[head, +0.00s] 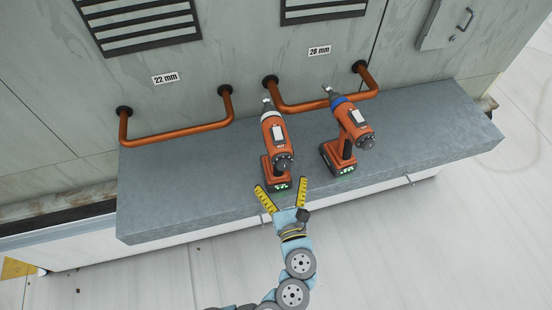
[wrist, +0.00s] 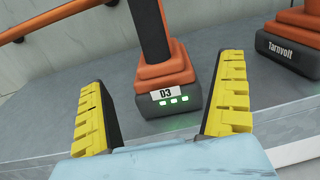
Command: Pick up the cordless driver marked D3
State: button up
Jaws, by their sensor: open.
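The cordless driver marked D3 (wrist: 166,95) stands upright on the grey ledge, with its label and several green lights facing my gripper in the wrist view. In the head view it is the left orange driver (head: 273,135), with a white collar. My gripper (head: 281,184) is open and empty at the front of its battery base. In the wrist view its yellow-padded fingers (wrist: 166,80) point forward, one to each side of the base, with gaps. The driver's upper part is out of the wrist view.
A second orange driver (head: 350,130) with a blue collar stands to the right; its base (wrist: 288,52) reads Tarnvolt in the wrist view. Copper pipes (head: 180,132) stick out from the wall behind. The left part of the grey ledge (head: 170,195) is clear.

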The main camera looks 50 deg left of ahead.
jog(key=shift+x, duration=2.7)
jog(key=shift+r, duration=0.1)
jog(key=shift+r, duration=0.1)
jog(key=c, duration=1.3)
